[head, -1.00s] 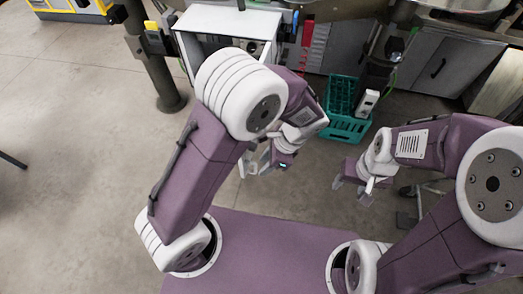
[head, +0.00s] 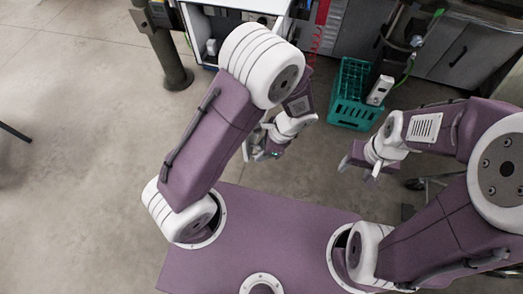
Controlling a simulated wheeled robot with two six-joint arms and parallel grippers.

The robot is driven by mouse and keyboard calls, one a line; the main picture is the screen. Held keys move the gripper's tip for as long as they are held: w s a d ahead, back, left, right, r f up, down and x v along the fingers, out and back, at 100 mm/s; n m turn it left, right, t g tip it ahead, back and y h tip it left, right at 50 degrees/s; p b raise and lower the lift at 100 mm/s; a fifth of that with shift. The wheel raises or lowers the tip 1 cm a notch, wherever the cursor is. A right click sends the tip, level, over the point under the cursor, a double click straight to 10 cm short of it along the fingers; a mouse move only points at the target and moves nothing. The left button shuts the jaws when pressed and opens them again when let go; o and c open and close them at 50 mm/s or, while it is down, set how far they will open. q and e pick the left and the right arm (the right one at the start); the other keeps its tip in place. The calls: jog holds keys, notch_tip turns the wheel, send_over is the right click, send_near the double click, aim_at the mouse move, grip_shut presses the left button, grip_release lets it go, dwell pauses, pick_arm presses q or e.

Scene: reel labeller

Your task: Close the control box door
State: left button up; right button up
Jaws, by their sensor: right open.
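The white-edged control box (head: 188,32) is at the top of the head view, cut off by the frame edge. Its front looks open, with parts showing inside. I cannot make out its door; my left arm covers part of the box. My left gripper (head: 257,151) hangs over the floor in front of the box, apart from it; whether its jaws are open is unclear. My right gripper (head: 361,167) is open and empty, over the floor to the right, well away from the box.
A teal crate (head: 350,113) stands on the floor right of the box, with a white device (head: 380,91) at its right side. A dark post (head: 168,45) stands left of the box. Grey cabinets (head: 452,55) line the back right.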

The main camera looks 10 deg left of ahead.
pick_arm(q)
grip_shut()
dwell(1.4)
